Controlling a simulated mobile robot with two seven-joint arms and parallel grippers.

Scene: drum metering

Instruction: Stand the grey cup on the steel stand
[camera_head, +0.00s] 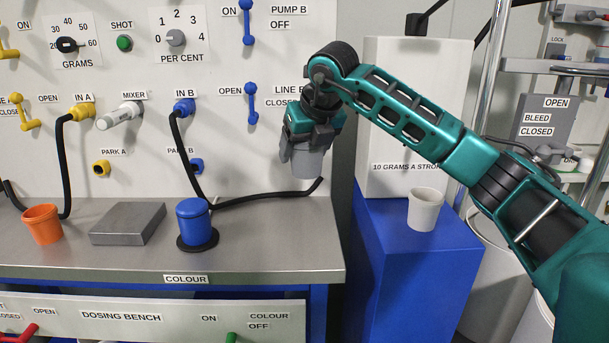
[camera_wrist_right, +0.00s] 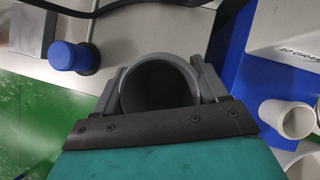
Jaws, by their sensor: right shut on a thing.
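The grey cup (camera_head: 304,160) is held upright in my right gripper (camera_head: 308,140), above the right end of the bench. In the right wrist view the cup (camera_wrist_right: 157,85) sits between the two fingers of my right gripper (camera_wrist_right: 158,88), its dark open mouth facing the camera. The steel stand (camera_head: 128,223) is a low flat grey block on the bench, left of the blue cup; the cup is to the right of it and higher. Part of the stand seems to show at the upper left of the right wrist view (camera_wrist_right: 32,28). My left gripper is not in view.
A blue lidded cup (camera_head: 193,222) on a black base stands between the stand and my gripper. An orange cup (camera_head: 42,225) is left of the stand. A black hose (camera_head: 265,199) lies along the bench back. A white cup (camera_head: 424,209) stands on the blue cabinet (camera_head: 415,270).

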